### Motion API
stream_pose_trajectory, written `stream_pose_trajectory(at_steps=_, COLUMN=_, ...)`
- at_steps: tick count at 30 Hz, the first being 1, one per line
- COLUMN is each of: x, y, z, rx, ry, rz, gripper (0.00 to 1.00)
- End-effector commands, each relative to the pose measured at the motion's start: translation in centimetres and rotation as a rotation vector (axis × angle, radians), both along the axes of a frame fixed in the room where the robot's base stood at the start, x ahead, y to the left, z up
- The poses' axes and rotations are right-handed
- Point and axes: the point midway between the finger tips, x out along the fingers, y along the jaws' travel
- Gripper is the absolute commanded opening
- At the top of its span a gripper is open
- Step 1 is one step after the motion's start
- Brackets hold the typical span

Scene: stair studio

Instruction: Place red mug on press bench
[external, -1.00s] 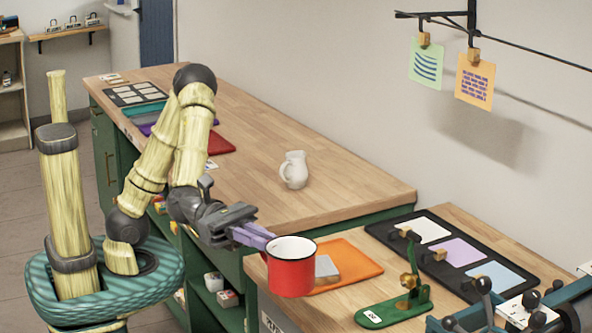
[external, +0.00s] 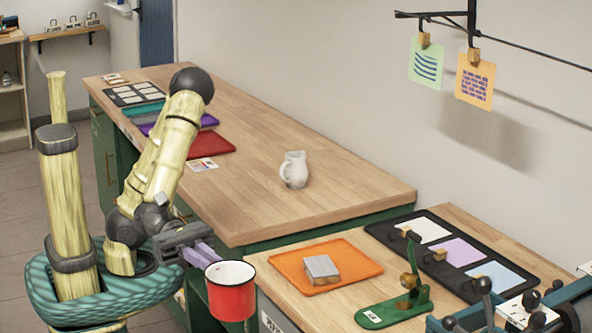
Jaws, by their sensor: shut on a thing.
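The red mug (external: 231,303) has a white inside and a dark rim. It is upright, at the lower middle of the external view, in front of the left edge of the nearer wooden bench (external: 340,309). My gripper (external: 212,262) is shut on the mug at its left side, with its purple fingers partly hidden behind the rim. The bench carries an orange tray (external: 358,266) with a grey block (external: 321,268) on it. The label on the bench front is only partly readable.
A green tool (external: 395,308) with an upright lever stands right of the tray. A black rack (external: 408,218) with coloured sheets lies behind, and a blue machine (external: 470,322) is at lower right. A white pitcher (external: 294,170) stands on the long bench (external: 255,205).

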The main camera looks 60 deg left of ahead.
Motion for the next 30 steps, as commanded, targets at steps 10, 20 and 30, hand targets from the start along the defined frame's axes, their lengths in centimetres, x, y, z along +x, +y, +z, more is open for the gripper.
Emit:
stream_pose_trajectory(at_steps=10, x=3.4, y=-0.2, z=0.6, rx=-0.001, ry=0.001, rz=0.059, gripper=0.0)
stream_pose_trajectory(at_steps=20, x=9.9, y=0.1, z=1.2, rx=-0.001, ry=0.001, rz=0.168, gripper=0.0)
stream_pose_trajectory(at_steps=30, x=21.2, y=2.8, z=1.6, rx=0.0, ry=0.004, rz=0.368, gripper=0.0)
